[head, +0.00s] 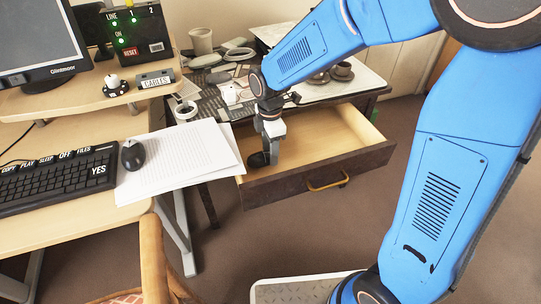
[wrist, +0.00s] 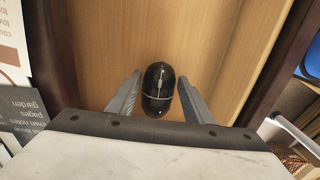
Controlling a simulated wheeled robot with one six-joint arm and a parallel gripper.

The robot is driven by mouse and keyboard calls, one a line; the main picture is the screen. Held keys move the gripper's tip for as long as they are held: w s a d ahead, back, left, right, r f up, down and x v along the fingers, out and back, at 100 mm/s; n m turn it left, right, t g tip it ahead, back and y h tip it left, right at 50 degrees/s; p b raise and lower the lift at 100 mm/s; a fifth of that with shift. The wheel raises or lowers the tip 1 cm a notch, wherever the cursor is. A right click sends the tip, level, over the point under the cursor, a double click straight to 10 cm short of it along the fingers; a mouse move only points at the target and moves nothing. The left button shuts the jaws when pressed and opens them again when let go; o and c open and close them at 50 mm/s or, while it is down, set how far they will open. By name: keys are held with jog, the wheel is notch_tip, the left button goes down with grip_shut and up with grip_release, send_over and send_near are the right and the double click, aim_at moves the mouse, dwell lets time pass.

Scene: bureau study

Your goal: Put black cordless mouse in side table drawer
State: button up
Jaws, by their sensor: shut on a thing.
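The side table drawer (head: 345,128) stands open in the head view, with a pale wood inside, a dark front and a yellow handle. My gripper (head: 262,154) points down into its left part. A black mouse (head: 257,160) is at the fingertips there. In the wrist view, my gripper (wrist: 160,98) has this black mouse (wrist: 159,78) between its two grey fingers, over the drawer's wooden bottom (wrist: 200,30). The gripper is shut on the mouse. I cannot tell whether the mouse touches the drawer bottom.
The side table (head: 371,92) bears cups, papers and other items above the drawer. On the desk at left are a keyboard (head: 55,180), another dark mouse (head: 133,155) and white paper (head: 180,158) whose edge reaches near the drawer. The drawer's right part is empty.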

jog(key=shift+f, duration=1.3)
jog(key=shift+f, duration=0.15)
jog(key=o, duration=1.1)
notch_tip(320, 180, up, 12)
jog(key=s+d+r+m+t, duration=0.1)
jog(key=s+d+r+m, duration=0.3)
jog(key=d, duration=0.3)
jog(key=s+d+r+m+t, duration=0.1)
jog(key=s+d+r+m, duration=0.2)
jog(key=s+d+m, duration=0.4)
jog(key=s+d+m+t, duration=0.1)
jog(key=s+d+m, duration=0.2)
jog(key=s+d+m+t, duration=0.1)
jog(key=s+d+m, duration=0.2)
jog(key=s+d, duration=0.1)
jog(key=s+d+f+m, duration=0.1)
jog(key=s+d+m, duration=0.2)
jog(key=s+m, duration=0.1)
jog(key=shift+d+t, duration=0.2)
jog(key=shift+t, duration=0.2)
